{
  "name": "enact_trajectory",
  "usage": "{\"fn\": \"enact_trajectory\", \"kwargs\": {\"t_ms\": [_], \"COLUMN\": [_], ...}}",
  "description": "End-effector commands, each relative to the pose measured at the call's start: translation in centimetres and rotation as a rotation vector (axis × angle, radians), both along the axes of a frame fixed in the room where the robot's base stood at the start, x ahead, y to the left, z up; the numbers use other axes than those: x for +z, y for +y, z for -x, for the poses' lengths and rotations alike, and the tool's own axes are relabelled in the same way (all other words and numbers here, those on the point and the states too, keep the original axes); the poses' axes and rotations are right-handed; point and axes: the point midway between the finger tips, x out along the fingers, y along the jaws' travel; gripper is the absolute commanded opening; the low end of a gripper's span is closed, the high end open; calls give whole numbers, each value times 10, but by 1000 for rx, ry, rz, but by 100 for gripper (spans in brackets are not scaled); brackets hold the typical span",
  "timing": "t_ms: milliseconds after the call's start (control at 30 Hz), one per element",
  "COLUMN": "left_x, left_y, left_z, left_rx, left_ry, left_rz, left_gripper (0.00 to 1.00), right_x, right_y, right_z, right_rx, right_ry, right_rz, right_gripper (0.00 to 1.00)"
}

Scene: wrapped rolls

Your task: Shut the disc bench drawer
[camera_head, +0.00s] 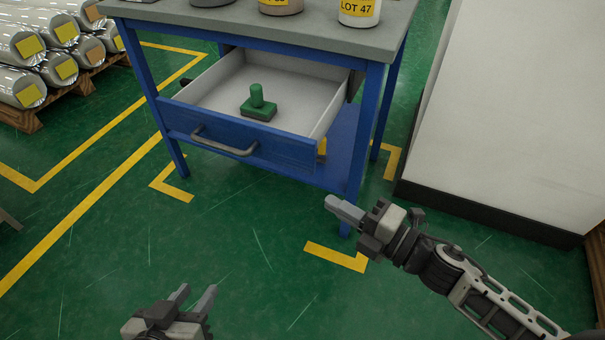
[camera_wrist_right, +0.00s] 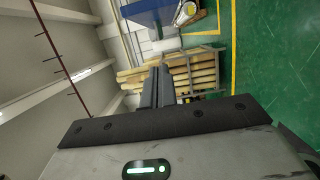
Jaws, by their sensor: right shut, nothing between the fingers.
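The disc bench (camera_head: 350,38) has a grey top and blue legs. Its blue-fronted drawer (camera_head: 285,148) is pulled well out, with a grey bar handle (camera_head: 225,143) on the front. A green stamp-like block (camera_head: 258,104) lies inside the drawer. My right gripper (camera_head: 330,202) is shut and empty, in front of and to the right of the drawer, near the bench's front right leg. Its closed fingers also show in the right wrist view (camera_wrist_right: 157,88). My left gripper (camera_head: 198,294) is open and empty, low in the head view, apart from the drawer.
Cans (camera_head: 358,12) stand on the bench top. Wrapped rolls (camera_head: 60,68) lie stacked on a wooden pallet at left. A large pale cabinet-like block (camera_head: 510,110) stands at right. The green floor (camera_head: 210,235) before the drawer is clear.

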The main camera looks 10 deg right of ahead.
Motion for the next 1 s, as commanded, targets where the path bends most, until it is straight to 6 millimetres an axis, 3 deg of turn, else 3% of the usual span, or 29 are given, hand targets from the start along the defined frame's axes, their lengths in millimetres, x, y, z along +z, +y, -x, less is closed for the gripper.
{"fn": "enact_trajectory", "kwargs": {"t_ms": [233, 600, 700, 1000], "left_x": [-1, 0, -5, -8], "left_y": [0, 0, -1, -2], "left_z": [0, 0, 0, 0], "left_rx": [-2, -1, -2, -6], "left_ry": [-1, -2, 3, 11], "left_rz": [1, 0, 0, 2], "left_gripper": [36, 36, 36, 36], "right_x": [-1, -1, -3, -2], "right_y": [17, 67, 52, 41], "right_z": [-21, -80, -93, -109], "right_rx": [1, 1, -3, -1], "right_ry": [-6, -5, -2, -1], "right_rz": [-1, -2, 4, -1], "right_gripper": [0, 0, 0, 0]}}
